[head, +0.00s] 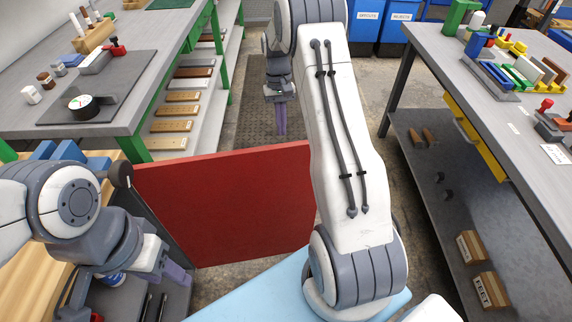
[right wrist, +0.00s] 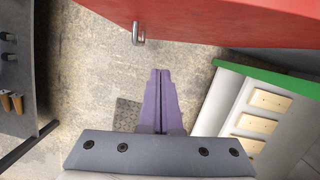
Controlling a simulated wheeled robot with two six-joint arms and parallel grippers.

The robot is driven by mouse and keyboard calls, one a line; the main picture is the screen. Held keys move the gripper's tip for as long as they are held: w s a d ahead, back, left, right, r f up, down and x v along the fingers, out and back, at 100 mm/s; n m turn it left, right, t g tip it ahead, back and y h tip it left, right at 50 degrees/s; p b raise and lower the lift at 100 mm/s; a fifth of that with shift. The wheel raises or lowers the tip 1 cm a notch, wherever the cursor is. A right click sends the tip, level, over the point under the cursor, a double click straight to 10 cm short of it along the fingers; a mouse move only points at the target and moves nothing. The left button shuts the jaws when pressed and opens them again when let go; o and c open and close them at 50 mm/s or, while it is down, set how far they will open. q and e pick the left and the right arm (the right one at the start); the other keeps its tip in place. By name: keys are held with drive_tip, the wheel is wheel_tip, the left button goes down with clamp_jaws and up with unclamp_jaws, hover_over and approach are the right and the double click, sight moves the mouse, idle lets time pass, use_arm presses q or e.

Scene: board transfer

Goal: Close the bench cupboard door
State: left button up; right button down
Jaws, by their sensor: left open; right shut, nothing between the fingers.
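The red cupboard door (head: 230,205) stands wide open, swung out from the wooden-topped bench (head: 22,262) at the left. In the right wrist view the door (right wrist: 240,22) fills the top, with a metal handle (right wrist: 138,34) on its face. The handle is hidden in the head view. My right gripper (head: 281,137) is beyond the door; its purple fingers (right wrist: 159,72) are shut, empty and apart from the handle. My left gripper (head: 178,278) is low in front of the open cupboard, partly hidden by my arm; it is open.
A green-legged bench (head: 140,75) with shelves of wooden blocks stands beyond the door. Another bench (head: 470,60) with a lower shelf is on the right. Blue bins (head: 365,22) stand at the back. Floor between the benches is clear.

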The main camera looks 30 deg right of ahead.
sight(286, 163)
drive_tip(key=s+f, duration=0.2)
drive_tip(key=f, duration=0.1)
drive_tip(key=s+a+f, duration=0.1)
drive_tip(key=s+f, duration=0.1)
drive_tip(key=f, duration=0.1)
drive_tip(key=s+a+f, duration=0.1)
drive_tip(key=s+f, duration=0.1)
drive_tip(key=f, duration=0.1)
drive_tip(key=shift+a+f, duration=0.1)
drive_tip(key=shift+a, duration=0.1)
